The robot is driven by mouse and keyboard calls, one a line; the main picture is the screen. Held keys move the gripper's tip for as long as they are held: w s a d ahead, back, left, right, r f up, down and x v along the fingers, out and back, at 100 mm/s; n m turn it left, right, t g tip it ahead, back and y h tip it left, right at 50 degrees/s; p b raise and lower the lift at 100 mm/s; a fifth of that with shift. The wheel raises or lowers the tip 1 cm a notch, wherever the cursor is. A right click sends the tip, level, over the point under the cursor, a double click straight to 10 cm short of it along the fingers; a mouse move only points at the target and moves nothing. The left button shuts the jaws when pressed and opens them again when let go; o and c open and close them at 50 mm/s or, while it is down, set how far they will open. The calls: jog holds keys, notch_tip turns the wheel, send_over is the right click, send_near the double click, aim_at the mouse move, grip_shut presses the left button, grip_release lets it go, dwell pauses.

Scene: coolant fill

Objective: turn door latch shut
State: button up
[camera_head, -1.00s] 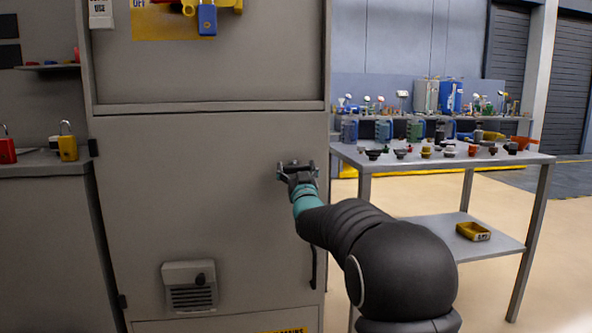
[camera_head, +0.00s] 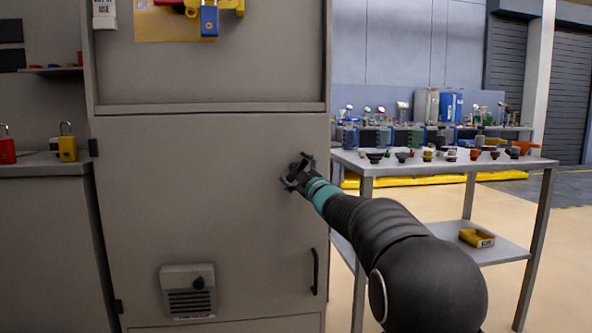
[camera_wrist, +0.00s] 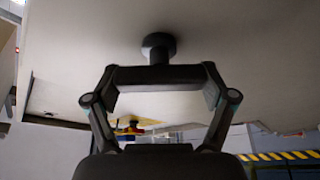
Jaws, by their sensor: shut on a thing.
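The grey cabinet door (camera_head: 205,215) looks flush in its frame. The latch (camera_wrist: 158,46) is a dark round boss on the door with a dark crossbar in front of it. My gripper (camera_head: 297,170) is at the upper right of the door, rolled to a slant. In the wrist view my gripper (camera_wrist: 160,88) has one finger at each end of the crossbar and is shut on it lengthwise. In the head view the latch is mostly hidden by my gripper, so its exact angle is hard to tell.
A black door handle (camera_head: 315,271) is below my gripper, near the door's right edge. A vented box (camera_head: 188,290) sits low on the door. A metal table (camera_head: 440,164) with caps and jugs stands to the right. Padlocks (camera_head: 67,143) stand on the left counter.

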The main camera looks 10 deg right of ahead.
jog(key=n+g+p, duration=0.1)
jog(key=n, duration=0.1)
jog(key=n+y+p, duration=0.1)
jog(key=n+p, duration=0.1)
jog(key=n, duration=0.1)
jog(key=shift+r+g, duration=0.2)
jog(key=shift+g, duration=0.2)
jog(key=shift+a+f+n+g+p, duration=0.15)
jog(key=shift+n+g+p, duration=0.2)
jog(key=shift+n+p, duration=0.45)
jog(key=shift+d+f+n+g+p, duration=0.1)
jog(key=shift+n+g+p, duration=0.3)
jog(key=shift+n, duration=0.6)
jog(key=o, duration=1)
jog(key=shift+a+f, duration=0.1)
jog(key=v, duration=1.2)
